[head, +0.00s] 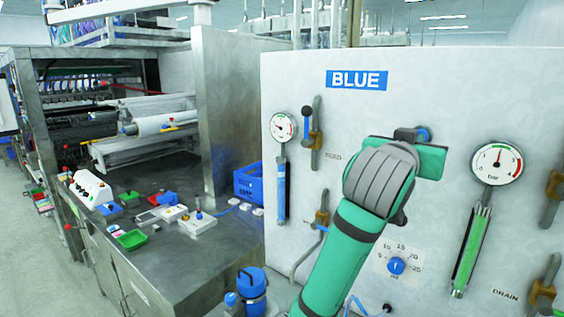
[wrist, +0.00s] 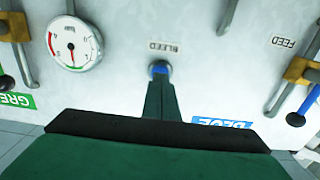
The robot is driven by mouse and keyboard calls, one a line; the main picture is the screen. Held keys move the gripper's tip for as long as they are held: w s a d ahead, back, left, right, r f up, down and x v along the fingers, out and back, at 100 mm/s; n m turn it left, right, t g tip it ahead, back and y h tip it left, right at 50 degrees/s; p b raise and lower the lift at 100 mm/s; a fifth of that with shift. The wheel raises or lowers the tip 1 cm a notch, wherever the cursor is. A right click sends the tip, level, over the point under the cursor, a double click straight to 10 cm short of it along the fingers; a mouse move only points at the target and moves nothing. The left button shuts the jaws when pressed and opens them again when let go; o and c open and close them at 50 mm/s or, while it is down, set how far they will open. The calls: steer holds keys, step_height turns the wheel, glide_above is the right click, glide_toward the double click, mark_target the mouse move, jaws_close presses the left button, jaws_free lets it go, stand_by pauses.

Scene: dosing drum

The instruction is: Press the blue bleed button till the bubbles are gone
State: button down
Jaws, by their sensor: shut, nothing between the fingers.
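The blue bleed button (wrist: 159,68) is on the pale panel, beside the upside-down word BLEED in the wrist view. In the head view a bit of its blue (head: 424,134) shows just behind my gripper (head: 408,134). My gripper's fingers (wrist: 159,78) are shut and empty, lined up with the button and at or very close to its face. I cannot tell whether it is pressed in. A sight tube with blue liquid (head: 281,190) hangs under the left gauge (head: 283,127). Bubbles are too small to make out.
The BLUE sign (head: 357,80) is above. A feed valve (head: 313,130) with a lever is left of my arm. A dose dial (head: 396,266) is below it. Right are another gauge (head: 497,161) and a green tube (head: 468,250). A cluttered metal bench (head: 150,255) stands left.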

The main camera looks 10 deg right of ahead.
steer(key=shift+x, duration=0.9)
steer(key=shift+s+a, duration=0.1)
steer(key=shift+a, duration=0.05)
steer(key=shift+s+a, duration=0.5)
steer(key=shift+a, duration=0.05)
stand_by(0.5)
steer(key=v, duration=0.8)
stand_by(0.5)
